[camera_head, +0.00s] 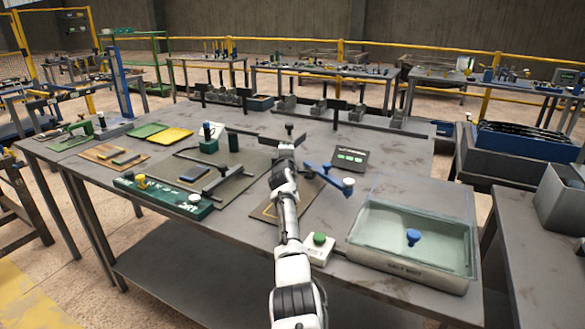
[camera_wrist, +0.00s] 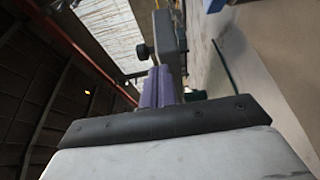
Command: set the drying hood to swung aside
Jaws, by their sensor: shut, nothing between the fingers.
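The clear, greenish box (camera_head: 375,238) with a blue knob (camera_head: 413,237) on it at the right front of the table may be the drying hood; I cannot tell for certain. A blue arm (camera_head: 325,175) with a pale knob at its end lies between it and my arm. My gripper (camera_head: 287,148) is over the middle of the table, left of both, seen from behind, its fingers mostly hidden. In the wrist view my gripper (camera_wrist: 160,78) is shut and empty, close to a grey part (camera_wrist: 170,38) with a black knob (camera_wrist: 143,51).
A white box with a green button (camera_head: 319,239) stands beside my arm. A dark display (camera_head: 350,157) is behind the blue arm. A green base (camera_head: 160,196), a grey plate with a clamp and coloured trays (camera_head: 172,136) fill the left. Racks line the back edge. Bare tabletop shows at the back right.

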